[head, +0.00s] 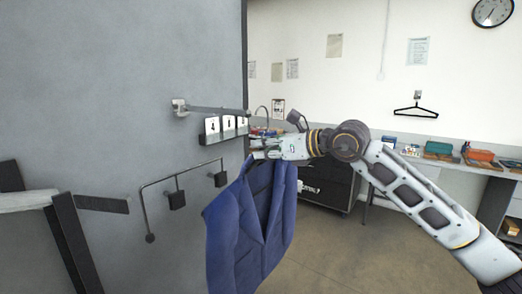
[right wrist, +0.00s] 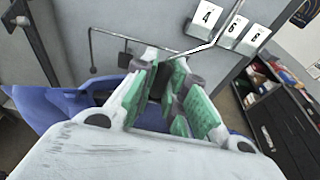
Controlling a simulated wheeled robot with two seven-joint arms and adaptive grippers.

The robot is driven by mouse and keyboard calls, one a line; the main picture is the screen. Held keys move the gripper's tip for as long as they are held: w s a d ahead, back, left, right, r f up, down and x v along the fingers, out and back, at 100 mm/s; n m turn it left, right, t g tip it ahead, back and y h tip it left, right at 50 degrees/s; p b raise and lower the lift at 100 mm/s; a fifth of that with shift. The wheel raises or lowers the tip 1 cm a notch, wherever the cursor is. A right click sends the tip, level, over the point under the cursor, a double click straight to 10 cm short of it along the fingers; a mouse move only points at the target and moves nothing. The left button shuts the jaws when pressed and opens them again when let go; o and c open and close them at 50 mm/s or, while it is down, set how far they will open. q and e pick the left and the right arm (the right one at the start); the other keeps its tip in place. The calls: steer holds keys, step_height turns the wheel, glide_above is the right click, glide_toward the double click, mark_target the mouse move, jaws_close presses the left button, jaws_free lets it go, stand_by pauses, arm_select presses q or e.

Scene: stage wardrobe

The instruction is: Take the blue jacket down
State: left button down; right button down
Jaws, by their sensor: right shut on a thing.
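The blue jacket (head: 250,215) hangs upright beside the grey wall panel, just below my right gripper (head: 267,150). The right gripper is shut at the jacket's collar, where a small dark part of a hanger shows. Whether the fingers grip the hanger or the cloth is hard to tell. In the right wrist view the green-padded fingers (right wrist: 172,95) are close together, with the blue jacket (right wrist: 60,105) behind and below them. A wall rail (head: 205,109) with number cards (head: 227,125) is just above the gripper. Whether the hanger touches the rail is hidden. My left gripper is out of view.
Dark bars (head: 72,235) stand at far left. A black drawer cabinet (head: 325,185) and a counter are behind. An empty hanger (head: 416,110) hangs on the back wall. The floor is clear.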

steer(key=shift+s+d+b, duration=0.35)
steer(key=shift+s+d, duration=0.05)
steer(key=shift+d, duration=0.2)
stand_by(0.7)
